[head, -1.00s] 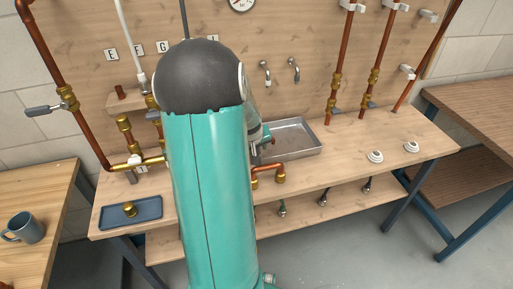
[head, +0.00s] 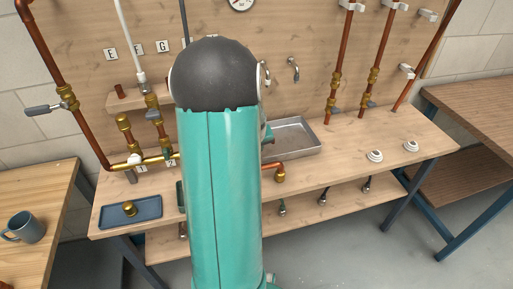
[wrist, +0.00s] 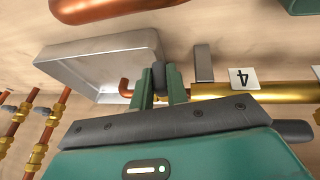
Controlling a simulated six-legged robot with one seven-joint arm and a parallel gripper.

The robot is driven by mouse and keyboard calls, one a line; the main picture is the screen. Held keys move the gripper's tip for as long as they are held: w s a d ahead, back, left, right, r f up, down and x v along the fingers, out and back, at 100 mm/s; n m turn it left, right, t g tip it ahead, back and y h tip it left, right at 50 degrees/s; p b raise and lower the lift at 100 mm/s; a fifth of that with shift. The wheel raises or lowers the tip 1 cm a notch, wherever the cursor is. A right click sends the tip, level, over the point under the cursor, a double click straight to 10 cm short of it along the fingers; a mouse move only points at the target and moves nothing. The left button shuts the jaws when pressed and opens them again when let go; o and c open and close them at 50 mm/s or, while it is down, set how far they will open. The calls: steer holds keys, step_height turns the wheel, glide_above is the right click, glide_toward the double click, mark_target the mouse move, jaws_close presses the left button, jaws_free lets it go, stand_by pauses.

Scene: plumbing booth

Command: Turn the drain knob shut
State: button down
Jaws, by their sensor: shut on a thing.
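In the wrist view, my gripper (wrist: 161,88) has its two green fingers closed around a small dark knob (wrist: 159,74), which seems to be the drain knob. The knob sits at the end of a brass pipe (wrist: 265,92), beside a short copper elbow (wrist: 125,87). The fingers cover much of the knob, so its turn angle cannot be read. In the head view, my arm hides the knob and the fingertips.
A metal tray (head: 293,138) lies on the bench right of my arm; it also shows in the wrist view (wrist: 75,68). A blue tray (head: 146,220) holds a brass fitting (head: 129,209).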

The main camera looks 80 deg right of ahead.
steer(key=shift+d+r+t+y, duration=0.2)
steer(key=shift+d+t+y, duration=0.2)
steer(key=shift+t, duration=0.4)
steer(key=shift+m, duration=0.3)
steer(key=c, duration=1.4)
jaws_free()
steer(key=shift+w, duration=0.1)
steer(key=shift+a, duration=0.1)
steer(key=v, duration=1.3)
steer(key=shift+s+a+r, duration=0.1)
steer(key=shift+s+r, duration=0.25)
steer(key=shift+w, duration=0.1)
